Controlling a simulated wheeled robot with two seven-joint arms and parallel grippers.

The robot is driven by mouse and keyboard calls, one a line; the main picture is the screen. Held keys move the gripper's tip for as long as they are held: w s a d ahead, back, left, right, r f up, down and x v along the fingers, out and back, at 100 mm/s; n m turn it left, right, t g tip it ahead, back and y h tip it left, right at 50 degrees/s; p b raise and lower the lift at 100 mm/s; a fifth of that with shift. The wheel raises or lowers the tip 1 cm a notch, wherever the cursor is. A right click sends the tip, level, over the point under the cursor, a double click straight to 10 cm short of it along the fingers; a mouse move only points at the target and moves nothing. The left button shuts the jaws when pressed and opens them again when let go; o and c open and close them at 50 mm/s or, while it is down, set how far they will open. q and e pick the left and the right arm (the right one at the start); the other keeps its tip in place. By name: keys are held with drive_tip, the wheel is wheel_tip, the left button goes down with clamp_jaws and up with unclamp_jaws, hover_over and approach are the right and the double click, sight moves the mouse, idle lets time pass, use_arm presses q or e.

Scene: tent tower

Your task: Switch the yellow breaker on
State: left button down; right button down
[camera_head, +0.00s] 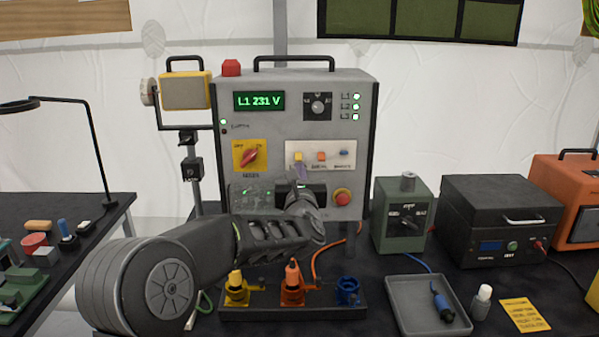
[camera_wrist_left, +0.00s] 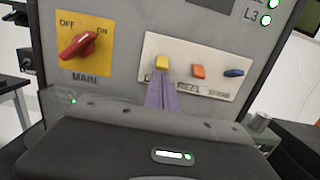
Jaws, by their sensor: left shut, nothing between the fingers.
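The yellow breaker (camera_head: 298,157) is the leftmost of three small switches on a pale plate on the front of the grey power cabinet (camera_head: 210,100). It also shows in the left wrist view (camera_wrist_left: 162,62). My left gripper (camera_head: 301,172) is shut and empty, its purple-grey fingertips (camera_wrist_left: 161,82) just below the yellow breaker. I cannot tell whether they touch it. The orange breaker (camera_wrist_left: 198,71) and blue breaker (camera_wrist_left: 233,73) sit to its right. The fingers hide part of the label under the yellow breaker. My right gripper is not in view.
The red main knob (camera_wrist_left: 84,44) on its yellow plate is left of the breakers. A red stop button (camera_head: 342,197) is below right. A rack (camera_head: 335,312) with yellow, orange and blue plugs stands in front. A grey tray (camera_head: 400,290) and green box (camera_head: 385,225) are right.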

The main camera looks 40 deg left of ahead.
use_arm(q)
drive_tip(key=shift+r, duration=0.1)
drive_tip(key=shift+s+r+g+h+p, duration=0.1)
drive_tip(key=shift+g+h+p, duration=0.25)
drive_tip(key=shift+p, duration=0.25)
drive_tip(key=shift+d+r+p, duration=0.1)
drive_tip(key=shift+p, duration=0.25)
